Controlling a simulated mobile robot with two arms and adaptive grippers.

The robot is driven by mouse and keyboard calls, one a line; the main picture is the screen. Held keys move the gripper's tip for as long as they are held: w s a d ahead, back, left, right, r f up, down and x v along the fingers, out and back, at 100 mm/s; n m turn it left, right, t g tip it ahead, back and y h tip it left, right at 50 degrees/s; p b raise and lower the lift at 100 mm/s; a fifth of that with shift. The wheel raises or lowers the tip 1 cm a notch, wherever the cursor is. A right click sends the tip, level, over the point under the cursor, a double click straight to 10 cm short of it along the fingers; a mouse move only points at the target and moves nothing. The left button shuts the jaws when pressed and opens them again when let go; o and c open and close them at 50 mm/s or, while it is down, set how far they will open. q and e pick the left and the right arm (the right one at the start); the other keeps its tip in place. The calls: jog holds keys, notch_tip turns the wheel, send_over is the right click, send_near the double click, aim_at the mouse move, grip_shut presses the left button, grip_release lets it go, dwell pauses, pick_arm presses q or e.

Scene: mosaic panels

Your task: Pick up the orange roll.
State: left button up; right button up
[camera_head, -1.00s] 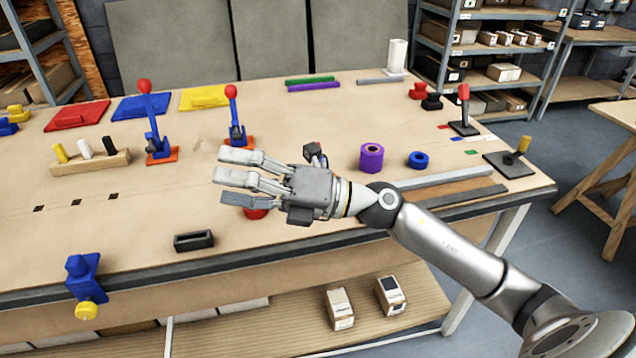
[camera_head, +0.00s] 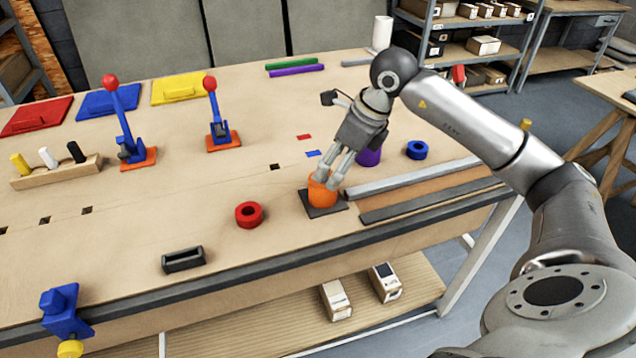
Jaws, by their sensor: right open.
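The orange roll (camera_head: 322,192) stands on a dark square base (camera_head: 324,208) near the front edge of the workbench. My right gripper (camera_head: 332,174) points down at it, with its open fingers at the roll's top and sides. The fingers cover part of the roll's upper right. Whether they touch it, I cannot tell. My left gripper is not in view.
A red roll (camera_head: 249,214) lies left of the orange one. A purple roll (camera_head: 369,156) stands close behind my gripper, with a blue roll (camera_head: 417,150) to its right. Metal and wooden strips (camera_head: 420,180) lie to the right. The bench middle is mostly clear.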

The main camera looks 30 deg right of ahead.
aim_at(328, 175)
jog(key=shift+s+a+f, duration=0.15)
jog(key=shift+f, duration=0.25)
jog(key=shift+p+x, duration=0.55)
jog(key=shift+x, duration=0.5)
jog(key=x, duration=0.1)
jog(key=p+x, duration=0.1)
jog(key=x, duration=0.1)
jog(key=shift+w+a+f, duration=0.2)
jog(key=shift+w, duration=0.15)
jog(key=shift+w+f, duration=0.1)
jog(key=shift+f, duration=0.25)
jog(key=c, duration=1.2)
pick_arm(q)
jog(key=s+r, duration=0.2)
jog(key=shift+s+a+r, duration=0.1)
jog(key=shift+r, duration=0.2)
pick_arm(e)
jog(key=shift+o, duration=0.2)
jog(key=shift+r, duration=0.15)
